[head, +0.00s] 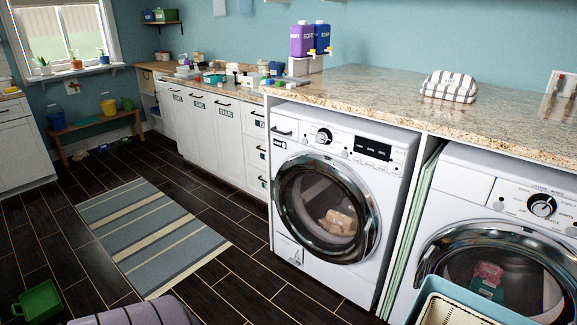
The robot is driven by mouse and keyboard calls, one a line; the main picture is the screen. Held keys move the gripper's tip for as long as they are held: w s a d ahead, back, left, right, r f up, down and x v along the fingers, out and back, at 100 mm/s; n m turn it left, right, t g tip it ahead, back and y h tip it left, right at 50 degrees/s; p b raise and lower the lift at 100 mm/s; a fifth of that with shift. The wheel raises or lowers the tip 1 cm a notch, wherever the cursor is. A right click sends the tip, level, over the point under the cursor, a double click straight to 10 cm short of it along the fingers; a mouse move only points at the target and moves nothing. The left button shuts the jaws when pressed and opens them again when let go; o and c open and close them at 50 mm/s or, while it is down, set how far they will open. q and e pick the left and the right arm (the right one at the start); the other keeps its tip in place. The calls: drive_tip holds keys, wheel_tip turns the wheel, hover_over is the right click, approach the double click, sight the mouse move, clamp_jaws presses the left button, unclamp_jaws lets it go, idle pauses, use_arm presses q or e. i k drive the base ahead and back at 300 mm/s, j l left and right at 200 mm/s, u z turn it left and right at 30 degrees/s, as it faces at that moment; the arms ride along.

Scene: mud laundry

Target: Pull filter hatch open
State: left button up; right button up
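A white front-loading machine (343,190) stands under the counter in the head view. A small panel with a slanted mark, which looks like the filter hatch (289,250), is low on its front left, below the round door (326,207). The hatch looks flush with the front, so it appears closed. The round door is shut, with pale cloth visible behind its glass. Neither of my grippers is in view.
A second front-loader (500,230) stands at right, with a blue-rimmed basket (465,305) before it. A striped rug (150,235) lies left of the machines. A purple ribbed object (130,313) and a green bin (38,302) are at the lower left. Dark floor before the hatch is clear.

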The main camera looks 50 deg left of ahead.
sight(294, 250)
drive_tip(key=j+u, duration=0.1)
drive_tip(key=u, duration=1.6)
